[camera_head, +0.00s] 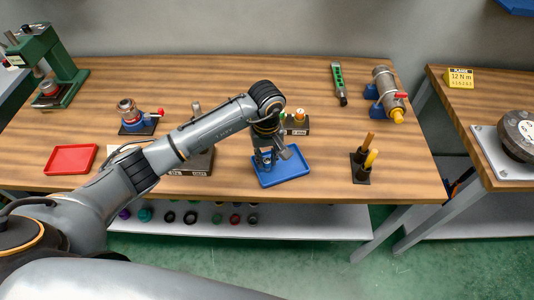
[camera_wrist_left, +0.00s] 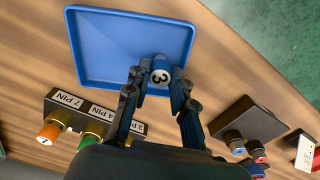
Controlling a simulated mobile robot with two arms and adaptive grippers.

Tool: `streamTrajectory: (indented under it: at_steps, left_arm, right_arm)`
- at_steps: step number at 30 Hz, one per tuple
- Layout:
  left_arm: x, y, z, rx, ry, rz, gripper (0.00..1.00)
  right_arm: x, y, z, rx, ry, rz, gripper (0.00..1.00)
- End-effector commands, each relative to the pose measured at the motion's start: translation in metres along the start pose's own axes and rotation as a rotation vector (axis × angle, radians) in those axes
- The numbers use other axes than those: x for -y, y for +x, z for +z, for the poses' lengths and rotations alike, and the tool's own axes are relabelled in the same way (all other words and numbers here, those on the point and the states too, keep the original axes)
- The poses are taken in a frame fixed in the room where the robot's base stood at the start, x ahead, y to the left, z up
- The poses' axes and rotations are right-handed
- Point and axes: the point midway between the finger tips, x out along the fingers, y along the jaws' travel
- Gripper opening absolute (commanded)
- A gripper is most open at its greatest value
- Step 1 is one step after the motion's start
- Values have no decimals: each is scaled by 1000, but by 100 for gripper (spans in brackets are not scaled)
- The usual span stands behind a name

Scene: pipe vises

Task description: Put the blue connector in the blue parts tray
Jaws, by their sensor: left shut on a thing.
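The blue parts tray (camera_head: 292,171) lies near the front middle of the wooden bench. It fills the upper left of the left wrist view (camera_wrist_left: 115,45), and its floor looks bare there. My left gripper (camera_head: 265,160) is over the tray's left part, fingers pointing down. In the left wrist view its fingers (camera_wrist_left: 160,84) are shut on the blue connector (camera_wrist_left: 161,72), which has a pale face marked 3. The connector is seen against the tray's lower right corner. Its height above the tray floor is hard to tell. My right gripper is not in view.
A labelled pin block (camera_wrist_left: 90,117) with orange and green connectors stands just behind the tray. A dark block (camera_wrist_left: 248,122) with red and blue parts is on the other side.

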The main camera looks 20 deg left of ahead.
Motion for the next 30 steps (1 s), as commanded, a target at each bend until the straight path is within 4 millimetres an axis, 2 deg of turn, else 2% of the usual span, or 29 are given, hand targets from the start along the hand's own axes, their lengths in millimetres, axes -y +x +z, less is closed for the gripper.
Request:
streamTrajectory:
  at_steps: [11, 12, 15, 23, 27, 30]
  left_arm:
    - [0, 5, -1, -2, 0, 1, 0]
    - [0, 4, 0, -2, -1, 2, 28]
    - [0, 4, 0, -1, -1, 1, 47]
    - [0, 4, 0, -1, -1, 1, 47]
    - [-1, -3, 0, 1, 0, 2, 47]
    - [-1, -13, -2, -5, 0, 5, 47]
  right_arm:
    - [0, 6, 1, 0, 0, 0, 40]
    - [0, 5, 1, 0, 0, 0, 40]
    - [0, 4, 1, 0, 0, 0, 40]
    - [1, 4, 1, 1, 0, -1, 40]
    - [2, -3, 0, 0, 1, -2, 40]
    - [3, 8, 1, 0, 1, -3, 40]
